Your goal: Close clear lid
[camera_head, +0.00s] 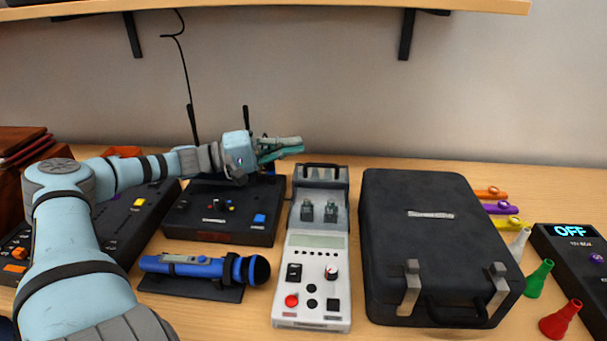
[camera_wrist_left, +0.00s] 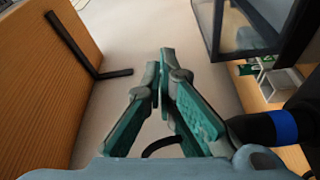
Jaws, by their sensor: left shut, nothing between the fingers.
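The clear lid (camera_head: 322,177) is at the back of the white instrument (camera_head: 312,258), with a dark handle along its top edge. It appears raised, but its exact angle is hard to tell. My left gripper (camera_head: 292,145) is just above and left of the lid's top edge, pointing right. It does not visibly touch the lid. In the left wrist view my left gripper (camera_wrist_left: 162,62) has its green fingers shut and empty. A dark-framed see-through panel (camera_wrist_left: 240,42) at the upper right of that view may be the lid. My right gripper is not in view.
A closed black case (camera_head: 430,235) lies right of the instrument. A black control box (camera_head: 225,218) and a blue microphone (camera_head: 195,266) lie to its left. A wooden shelf (camera_head: 300,6) hangs above. Coloured cones and a display unit (camera_head: 575,250) are at the right.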

